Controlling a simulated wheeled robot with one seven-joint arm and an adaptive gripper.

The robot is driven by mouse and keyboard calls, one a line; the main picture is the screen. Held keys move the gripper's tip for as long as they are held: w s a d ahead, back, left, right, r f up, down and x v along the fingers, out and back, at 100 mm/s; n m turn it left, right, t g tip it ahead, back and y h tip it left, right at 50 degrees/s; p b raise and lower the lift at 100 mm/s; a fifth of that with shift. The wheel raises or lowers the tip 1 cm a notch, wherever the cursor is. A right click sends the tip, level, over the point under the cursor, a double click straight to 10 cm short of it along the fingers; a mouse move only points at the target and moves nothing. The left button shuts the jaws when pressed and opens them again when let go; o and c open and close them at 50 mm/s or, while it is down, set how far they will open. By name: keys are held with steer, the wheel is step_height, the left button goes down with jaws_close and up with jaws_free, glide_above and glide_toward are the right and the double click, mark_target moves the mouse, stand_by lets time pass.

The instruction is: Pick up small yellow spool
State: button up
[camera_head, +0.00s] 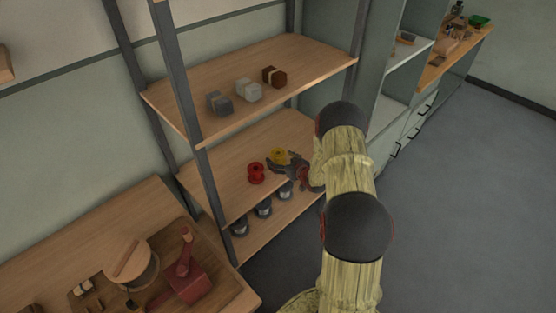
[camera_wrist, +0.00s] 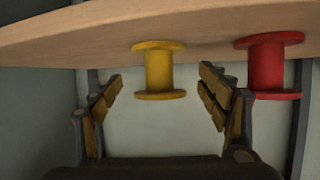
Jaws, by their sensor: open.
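The small yellow spool (camera_head: 277,154) stands on the middle shelf (camera_head: 232,172). In the wrist view, which appears upside down, the yellow spool (camera_wrist: 159,70) is centred ahead of my gripper (camera_wrist: 161,82), in line with the gap between its fingertips. My gripper (camera_head: 279,167) is open and empty, reaching over the shelf from the right, close to the spool. One finger shows on each side of the spool, apart from it. In the head view my gripper hides part of the spool's lower side.
A red spool (camera_head: 256,173) stands beside the yellow one, near the shelf's front; it also shows in the wrist view (camera_wrist: 266,65). An upper shelf (camera_head: 310,58) with several blocks hangs above. Dark spools (camera_head: 263,208) sit on the lower shelf. A shelf post (camera_head: 211,180) stands at the left.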

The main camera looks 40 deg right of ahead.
steer(key=x, duration=0.2)
steer(key=shift+w+f, duration=0.2)
steer(key=shift+w, duration=0.1)
steer(key=c, duration=1.5)
steer(key=shift+r, duration=0.15)
steer(key=shift+c, duration=0.3)
